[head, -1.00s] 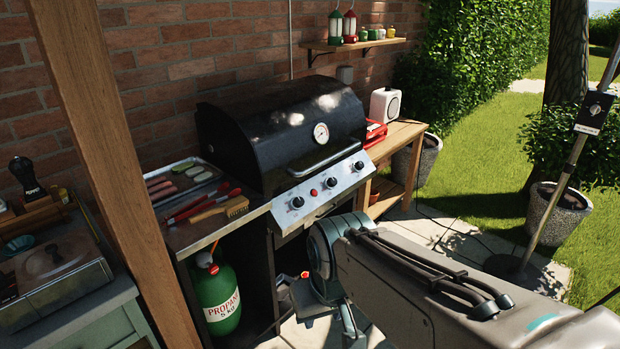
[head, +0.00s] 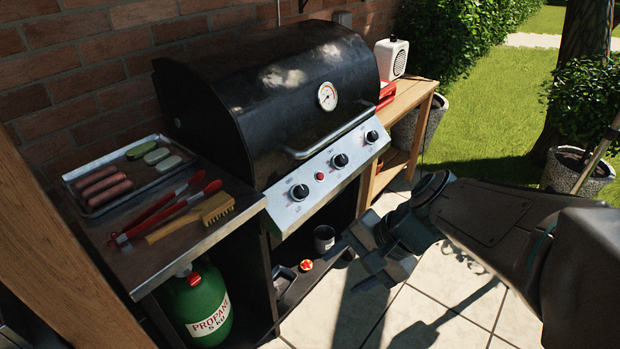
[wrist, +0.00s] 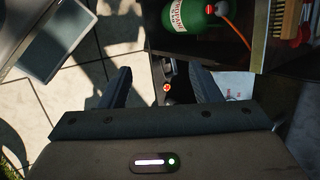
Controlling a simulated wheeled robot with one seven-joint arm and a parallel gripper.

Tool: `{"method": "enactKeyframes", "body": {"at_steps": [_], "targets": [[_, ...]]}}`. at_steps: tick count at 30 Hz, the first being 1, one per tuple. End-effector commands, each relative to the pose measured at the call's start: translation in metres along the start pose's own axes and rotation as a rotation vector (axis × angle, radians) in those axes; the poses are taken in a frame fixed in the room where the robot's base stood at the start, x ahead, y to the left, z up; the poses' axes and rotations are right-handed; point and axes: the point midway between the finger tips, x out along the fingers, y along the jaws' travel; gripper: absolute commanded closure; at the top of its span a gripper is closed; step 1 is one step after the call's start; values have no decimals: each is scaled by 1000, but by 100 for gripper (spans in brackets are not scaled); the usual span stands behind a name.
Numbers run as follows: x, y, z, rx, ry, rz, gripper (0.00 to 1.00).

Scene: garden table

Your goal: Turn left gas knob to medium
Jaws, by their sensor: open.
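The left gas knob (head: 299,192) is black and round, on the silver front panel (head: 322,181) of the black grill (head: 262,110). A middle knob (head: 340,160) and a right knob (head: 371,136) sit further right on the panel, with a small red button (head: 319,176) between the left and middle knobs. My gripper (head: 352,268) is in front of and below the panel, to the right of the left knob and apart from it. In the wrist view my gripper (wrist: 160,88) points down with its two fingers spread and nothing between them. The left knob is not clearly visible there.
A side shelf at left holds a tray (head: 72,184) of sausages and vegetables, red tongs (head: 165,210) and a brush (head: 215,207). A green propane bottle (head: 196,305) stands below. A wooden side table (head: 412,98) is at right. The paved floor before the grill is open.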

Motion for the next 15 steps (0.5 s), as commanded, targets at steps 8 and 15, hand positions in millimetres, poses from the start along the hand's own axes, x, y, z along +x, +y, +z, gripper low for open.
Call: {"method": "enactKeyframes", "body": {"at_steps": [8,15], "targets": [[83,-34,-41,565,-235,-377,43],[115,-58,-112,1017,-437,-716,43]]}}
